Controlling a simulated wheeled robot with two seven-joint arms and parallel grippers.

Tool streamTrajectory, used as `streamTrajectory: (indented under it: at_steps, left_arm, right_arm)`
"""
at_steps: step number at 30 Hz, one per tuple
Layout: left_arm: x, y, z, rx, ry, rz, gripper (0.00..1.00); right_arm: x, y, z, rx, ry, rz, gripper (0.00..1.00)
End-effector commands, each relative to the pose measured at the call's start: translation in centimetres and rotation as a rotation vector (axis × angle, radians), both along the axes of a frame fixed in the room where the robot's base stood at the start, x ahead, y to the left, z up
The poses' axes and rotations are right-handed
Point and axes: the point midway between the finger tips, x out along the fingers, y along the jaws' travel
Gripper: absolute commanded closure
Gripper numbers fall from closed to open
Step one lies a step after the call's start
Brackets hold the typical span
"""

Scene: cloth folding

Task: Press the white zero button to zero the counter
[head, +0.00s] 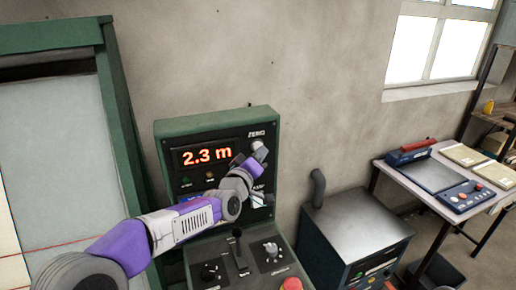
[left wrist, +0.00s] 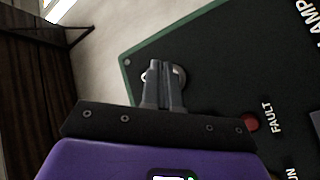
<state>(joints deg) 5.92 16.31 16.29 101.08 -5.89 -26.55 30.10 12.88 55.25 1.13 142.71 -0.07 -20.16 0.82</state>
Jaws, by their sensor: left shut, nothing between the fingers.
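The counter display (head: 207,154) on the green-edged panel reads "2.3 m" in orange. The ZERO label (head: 256,135) is at the panel's upper right, and the white zero button (head: 257,144) is just below it, partly hidden by my left gripper (head: 262,154). In the left wrist view, the shut fingertips (left wrist: 160,66) are in front of the pale round button (left wrist: 179,76), whose rim shows beside and behind them. I cannot tell whether the tips touch it. The left gripper holds nothing. My right gripper is not in view.
A red FAULT lamp (left wrist: 249,122) shows in the left wrist view. Below the panel are knobs, a lever (head: 238,252) and a red button (head: 291,284). A dark cabinet (head: 352,240) and a table (head: 398,176) with equipment stand to the right.

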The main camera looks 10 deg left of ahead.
Motion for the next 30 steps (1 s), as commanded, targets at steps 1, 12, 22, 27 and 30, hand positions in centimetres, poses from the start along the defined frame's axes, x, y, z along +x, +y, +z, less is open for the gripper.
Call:
streamTrajectory:
  at_steps: [1, 12, 22, 27, 30]
  left_arm:
    - [0.17, 0.12, -0.19, 0.000, 0.001, 0.001, 1.00]
    - [0.30, 0.19, -0.03, 0.000, 0.001, -0.001, 1.00]
    - [0.55, 0.37, -0.03, 0.000, -0.001, -0.001, 1.00]
    - [0.72, 0.47, -0.06, 0.000, 0.001, -0.001, 1.00]
    - [0.82, 0.53, -0.07, 0.000, 0.001, -0.001, 1.00]
  right_arm:
    - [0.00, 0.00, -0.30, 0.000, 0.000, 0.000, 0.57]
    - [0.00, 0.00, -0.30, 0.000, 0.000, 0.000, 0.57]
    - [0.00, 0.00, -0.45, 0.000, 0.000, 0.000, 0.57]
    - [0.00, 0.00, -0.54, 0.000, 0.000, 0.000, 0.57]
    - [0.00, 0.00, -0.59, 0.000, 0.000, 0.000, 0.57]
